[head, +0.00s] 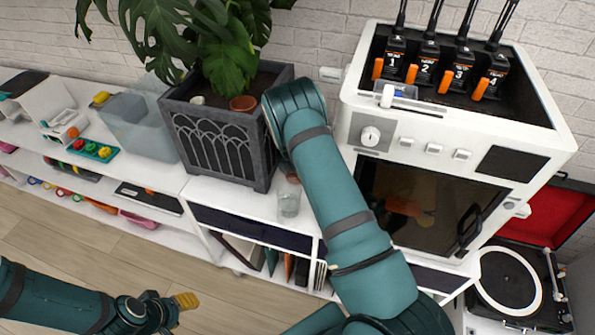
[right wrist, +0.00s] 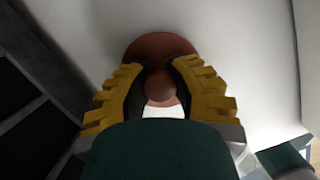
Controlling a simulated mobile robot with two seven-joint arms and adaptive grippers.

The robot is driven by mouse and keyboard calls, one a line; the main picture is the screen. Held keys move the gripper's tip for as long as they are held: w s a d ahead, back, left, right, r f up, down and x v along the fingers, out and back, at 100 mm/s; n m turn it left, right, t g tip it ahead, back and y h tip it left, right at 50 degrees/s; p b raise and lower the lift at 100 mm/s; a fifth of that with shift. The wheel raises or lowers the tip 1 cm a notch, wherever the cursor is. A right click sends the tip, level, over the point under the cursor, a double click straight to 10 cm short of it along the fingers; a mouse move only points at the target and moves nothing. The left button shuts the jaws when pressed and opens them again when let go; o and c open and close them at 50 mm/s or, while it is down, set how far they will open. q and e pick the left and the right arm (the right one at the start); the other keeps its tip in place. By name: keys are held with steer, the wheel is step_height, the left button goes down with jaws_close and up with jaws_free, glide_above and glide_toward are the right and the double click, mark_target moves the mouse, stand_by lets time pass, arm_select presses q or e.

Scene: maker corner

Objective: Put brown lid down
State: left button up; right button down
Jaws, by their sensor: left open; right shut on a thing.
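The brown lid (right wrist: 160,46) is round with a ball-shaped knob, and shows between the yellow fingers of my right gripper (right wrist: 161,88) in the right wrist view. The gripper is shut on the knob. In the head view my right arm hides this gripper. A small clear glass (head: 288,199) stands on the white shelf top beside my right arm, with a brownish patch (head: 291,178) at its upper edge, partly covered by the arm. I cannot tell whether the lid touches anything below. My left gripper (head: 181,302) is open and empty, low at the left over the floor.
A dark planter (head: 222,146) with a leafy plant stands left of the glass. A white machine (head: 470,135) with numbered black bottles stands to the right. A clear bin (head: 140,125) and a green tray (head: 92,149) are further left. A record player (head: 510,285) sits lower right.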

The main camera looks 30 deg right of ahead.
steer(key=shift+f, duration=0.15)
steer(key=c, duration=0.9)
jaws_free()
steer(key=shift+o, duration=0.2)
steer(key=shift+r, duration=0.35)
steer(key=shift+v, duration=3.55)
steer(key=shift+a, duration=0.1)
